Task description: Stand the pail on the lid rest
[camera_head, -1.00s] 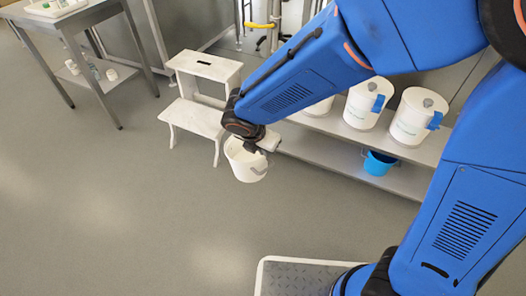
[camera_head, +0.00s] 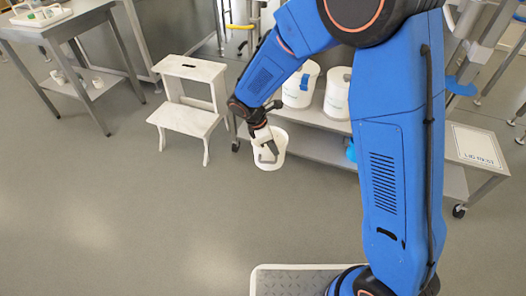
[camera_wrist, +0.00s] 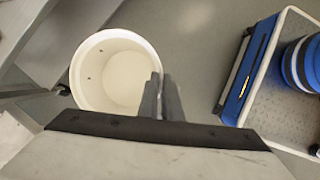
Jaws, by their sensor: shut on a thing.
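My gripper (camera_head: 265,143) is shut on the rim of a white, open-topped pail (camera_head: 272,157). The pail hangs upright above the floor, in front of the low steel shelf unit. In the wrist view the two fingers (camera_wrist: 161,98) close over the right side of the pail's rim, and the pail (camera_wrist: 118,75) looks empty inside. The lid rest (camera_head: 476,146) is a white panel with printed lettering on the shelf unit's top, at the right behind my arm. Its visible surface is bare, and its left edge may be hidden.
White lidded pails (camera_head: 338,95) stand on the shelf unit's top (camera_head: 318,122); my arm hides part of that top. A white step stool (camera_head: 186,118) is left of the pail. A steel table (camera_head: 70,28) is far left. The floor in front is clear.

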